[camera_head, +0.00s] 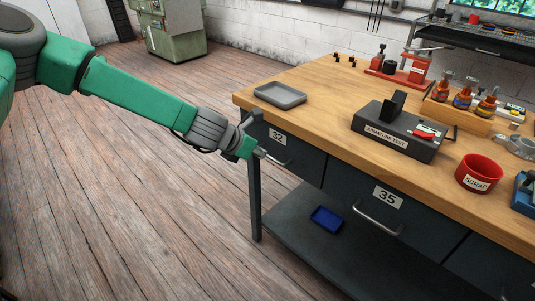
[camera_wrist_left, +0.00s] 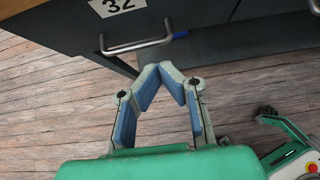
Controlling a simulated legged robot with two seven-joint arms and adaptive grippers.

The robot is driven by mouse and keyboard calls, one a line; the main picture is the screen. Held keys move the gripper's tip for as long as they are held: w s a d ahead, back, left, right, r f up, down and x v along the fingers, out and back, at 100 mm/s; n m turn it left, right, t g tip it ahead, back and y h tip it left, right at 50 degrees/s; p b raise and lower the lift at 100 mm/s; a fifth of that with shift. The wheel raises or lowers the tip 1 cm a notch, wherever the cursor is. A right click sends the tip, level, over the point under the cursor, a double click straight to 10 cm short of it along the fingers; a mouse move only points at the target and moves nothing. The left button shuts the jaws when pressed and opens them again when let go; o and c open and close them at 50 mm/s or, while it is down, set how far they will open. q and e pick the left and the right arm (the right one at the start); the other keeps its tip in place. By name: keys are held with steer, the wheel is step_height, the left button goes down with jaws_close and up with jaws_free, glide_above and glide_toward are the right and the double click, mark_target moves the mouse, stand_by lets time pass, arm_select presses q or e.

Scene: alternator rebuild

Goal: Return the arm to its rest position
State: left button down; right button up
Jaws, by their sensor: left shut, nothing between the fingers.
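My left arm, green with grey joints, reaches in from the left in the head view. Its gripper (camera_head: 258,152) is in front of the workbench's left end, by the drawer marked 32 (camera_head: 278,138). In the left wrist view the fingertips (camera_wrist_left: 162,68) meet with nothing between them. The blue-padded fingers are bent inward. My right gripper is not in view.
The wooden workbench (camera_head: 310,88) carries a grey tray (camera_head: 280,95), an armature tester (camera_head: 400,130) and a red scrap bin (camera_head: 479,173). A blue tray (camera_head: 327,218) lies on the lower shelf. Wooden floor (camera_head: 130,190) left of the bench is clear.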

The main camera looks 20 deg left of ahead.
arm_select(q)
steer(key=s+d+f+m+g+y, duration=0.1)
steer(key=s+d+f+m+g, duration=0.1)
steer(key=s+f+m, duration=0.6)
steer(key=s+d+f+m+g, duration=0.2)
steer(key=s+f+m, duration=0.3)
steer(key=s, duration=0.4)
steer(key=s+a+f+m+g+y, duration=0.1)
steer(key=s+a+m, duration=0.3)
steer(key=s+m, duration=0.5)
steer(key=s+a+f+m+g+y, duration=0.1)
steer(key=s+a+f+m, duration=0.3)
steer(key=s+m, duration=0.6)
steer(key=s+g, duration=0.1)
steer(key=s, duration=0.2)
steer(key=shift+s+g+y, duration=0.2)
steer(key=shift+g+y, duration=0.1)
